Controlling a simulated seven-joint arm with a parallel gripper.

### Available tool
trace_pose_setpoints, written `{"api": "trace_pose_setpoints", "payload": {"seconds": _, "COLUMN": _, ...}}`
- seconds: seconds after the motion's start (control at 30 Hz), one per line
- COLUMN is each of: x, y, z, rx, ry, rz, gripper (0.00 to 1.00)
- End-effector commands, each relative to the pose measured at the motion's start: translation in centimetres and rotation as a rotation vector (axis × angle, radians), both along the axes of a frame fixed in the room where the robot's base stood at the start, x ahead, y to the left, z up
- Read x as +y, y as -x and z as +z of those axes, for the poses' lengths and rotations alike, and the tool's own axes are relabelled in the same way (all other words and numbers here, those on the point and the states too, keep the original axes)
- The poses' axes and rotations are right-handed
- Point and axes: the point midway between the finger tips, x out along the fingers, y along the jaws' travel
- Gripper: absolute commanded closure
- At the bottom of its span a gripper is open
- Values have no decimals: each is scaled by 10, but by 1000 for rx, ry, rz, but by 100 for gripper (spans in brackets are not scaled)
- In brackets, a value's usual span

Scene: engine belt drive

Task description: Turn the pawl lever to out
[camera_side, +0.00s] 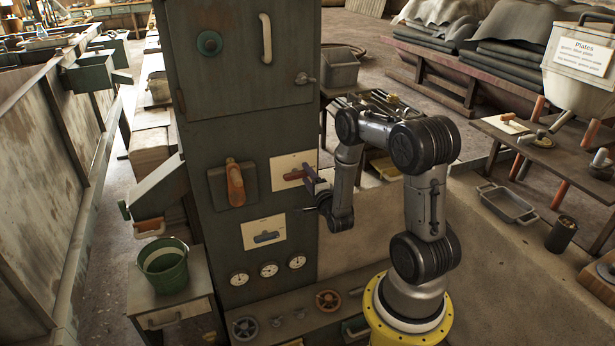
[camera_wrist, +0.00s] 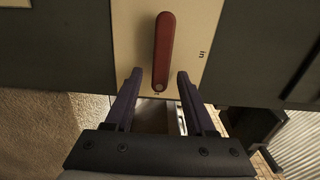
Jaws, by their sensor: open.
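The red-brown pawl lever (camera_wrist: 164,50) lies along a cream plate (camera_wrist: 190,20) marked "in" on its right side in the wrist view. A small mark at the plate's lower edge is too small to read. In the side view the lever (camera_side: 296,174) lies roughly level on the upper cream plate of the green cabinet. My gripper (camera_wrist: 159,74) is open and empty. Its fingers point at the plate, and the lever's round lower end shows between them in the wrist view. In the side view my gripper (camera_side: 308,190) is just right of the lever; contact cannot be told.
A blue lever on a lower cream plate (camera_side: 267,224) is below. A larger orange-brown handle (camera_side: 235,185) is to the left. Gauges (camera_side: 268,270) and handwheels (camera_side: 328,299) sit lower down. A green bucket (camera_side: 163,266) stands at left, and a workbench at right.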

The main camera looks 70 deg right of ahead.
Motion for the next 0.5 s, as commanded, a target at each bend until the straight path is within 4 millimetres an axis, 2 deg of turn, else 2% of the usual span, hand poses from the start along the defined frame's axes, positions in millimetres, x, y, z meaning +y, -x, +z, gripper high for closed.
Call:
{"api": "trace_pose_setpoints", "payload": {"seconds": 0.17, "x": 16, "y": 16, "z": -1, "rx": 3, "ry": -3, "rz": 0, "gripper": 45}}
{"api": "trace_pose_setpoints", "payload": {"seconds": 0.5, "x": 68, "y": 68, "z": -1, "rx": 2, "ry": -2, "rz": 0, "gripper": 45}}
